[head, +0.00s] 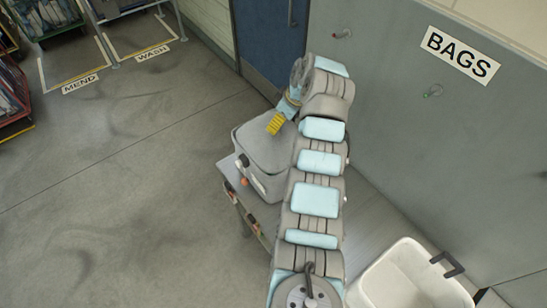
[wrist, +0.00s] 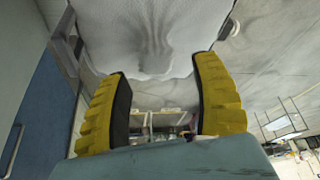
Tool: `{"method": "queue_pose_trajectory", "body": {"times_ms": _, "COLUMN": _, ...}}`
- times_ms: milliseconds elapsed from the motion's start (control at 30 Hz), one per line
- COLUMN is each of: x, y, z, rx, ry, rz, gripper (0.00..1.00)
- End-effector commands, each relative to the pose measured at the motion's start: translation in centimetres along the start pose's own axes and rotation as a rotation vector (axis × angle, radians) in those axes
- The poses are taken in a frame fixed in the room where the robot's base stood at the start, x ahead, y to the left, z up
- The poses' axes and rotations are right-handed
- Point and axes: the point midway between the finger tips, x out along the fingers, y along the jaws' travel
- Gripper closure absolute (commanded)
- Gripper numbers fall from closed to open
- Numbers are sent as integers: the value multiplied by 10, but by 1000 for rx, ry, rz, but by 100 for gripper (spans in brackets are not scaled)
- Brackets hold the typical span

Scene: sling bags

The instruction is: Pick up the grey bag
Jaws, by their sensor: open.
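The grey bag (head: 262,150) is a boxy soft bag standing on a low grey bench in the head view. My arm covers its right side. My gripper (head: 276,123), with yellow ridged fingers, is over the bag's upper back part. In the wrist view, pale grey cloth (wrist: 150,38), which looks like the bag, fills the top middle. The two yellow fingers of my gripper (wrist: 161,66) stand wide apart there, their tips close to the cloth. Nothing shows held between them. I cannot tell whether the tips touch the cloth.
The bench (head: 250,207) stands near a grey wall with a BAGS sign (head: 460,52) and hooks. A white bin (head: 405,278) is at the lower right. A blue door (head: 268,40) is behind. The floor (head: 120,200) at left is clear.

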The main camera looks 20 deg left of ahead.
Motion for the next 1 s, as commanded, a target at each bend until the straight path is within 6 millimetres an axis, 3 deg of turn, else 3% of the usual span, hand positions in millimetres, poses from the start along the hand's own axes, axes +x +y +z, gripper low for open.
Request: {"method": "queue_pose_trajectory", "body": {"times_ms": 1000, "x": 54, "y": 5, "z": -3, "rx": 0, "ry": -1, "rz": -4, "gripper": 35}}
